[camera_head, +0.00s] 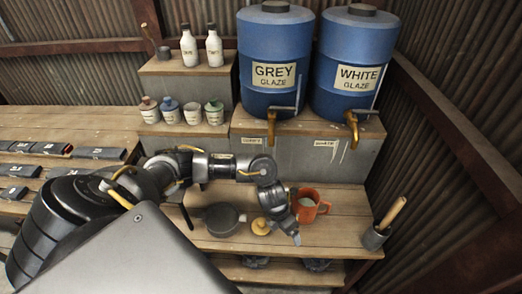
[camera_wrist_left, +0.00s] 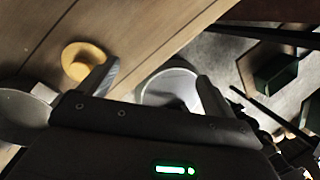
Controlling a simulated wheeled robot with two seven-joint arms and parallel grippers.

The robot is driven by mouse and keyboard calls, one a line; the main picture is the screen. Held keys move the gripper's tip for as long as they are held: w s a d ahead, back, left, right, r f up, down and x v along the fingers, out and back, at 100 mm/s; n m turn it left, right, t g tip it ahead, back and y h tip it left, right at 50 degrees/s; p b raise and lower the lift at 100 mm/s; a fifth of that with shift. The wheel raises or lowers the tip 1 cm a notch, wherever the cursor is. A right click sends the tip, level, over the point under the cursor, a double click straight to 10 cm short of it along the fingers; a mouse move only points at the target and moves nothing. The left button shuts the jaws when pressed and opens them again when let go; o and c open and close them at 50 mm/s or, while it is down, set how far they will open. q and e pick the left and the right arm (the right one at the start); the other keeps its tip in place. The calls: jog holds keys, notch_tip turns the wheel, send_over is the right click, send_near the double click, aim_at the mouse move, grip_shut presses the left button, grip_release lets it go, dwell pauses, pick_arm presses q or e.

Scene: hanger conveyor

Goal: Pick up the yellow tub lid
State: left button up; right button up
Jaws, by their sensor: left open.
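The yellow tub lid (camera_head: 260,227) is a small round disc with a raised knob. It lies on the wooden bench, just right of a dark grey round vessel (camera_head: 222,219). It also shows in the left wrist view (camera_wrist_left: 82,61), beside the tip of the left-hand finger and outside the gap between the fingers. My left gripper (camera_head: 296,239) is to the right of the lid, near the bench's front edge. In the left wrist view its two fingers (camera_wrist_left: 157,82) are spread with nothing held between them. My right gripper is not in view.
An orange mug (camera_head: 309,214) stands close behind my left gripper. A grey holder with a wooden handle (camera_head: 375,239) is at the right. Two blue glaze barrels (camera_head: 272,45) and several small jars (camera_head: 171,112) stand on raised shelves behind. A pale round object (camera_wrist_left: 170,85) lies below the fingers.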

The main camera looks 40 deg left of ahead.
aim_at(261, 221)
pick_arm(q)
jog(key=a+r+m+g+y, duration=0.2)
jog(key=a+r+m+y, duration=0.15)
jog(key=a, duration=0.75)
jog(key=shift+h, duration=0.45)
jog(key=f, duration=0.2)
jog(key=f+b, duration=0.1)
jog(key=f, duration=0.2)
jog(key=shift+s+d+f+b, duration=0.1)
jog(key=shift+s+f+b, duration=0.2)
jog(key=shift+f, duration=0.1)
jog(key=shift+w+d+f+p, duration=0.1)
jog(key=shift+f+p, duration=0.25)
jog(key=shift+f, duration=0.95)
jog(key=shift+w+d+f+p, duration=0.1)
jog(key=shift+f+p, duration=0.2)
jog(key=shift+f, duration=1)
jog(key=shift+c, duration=0.4)
jog(key=c, duration=0.9)
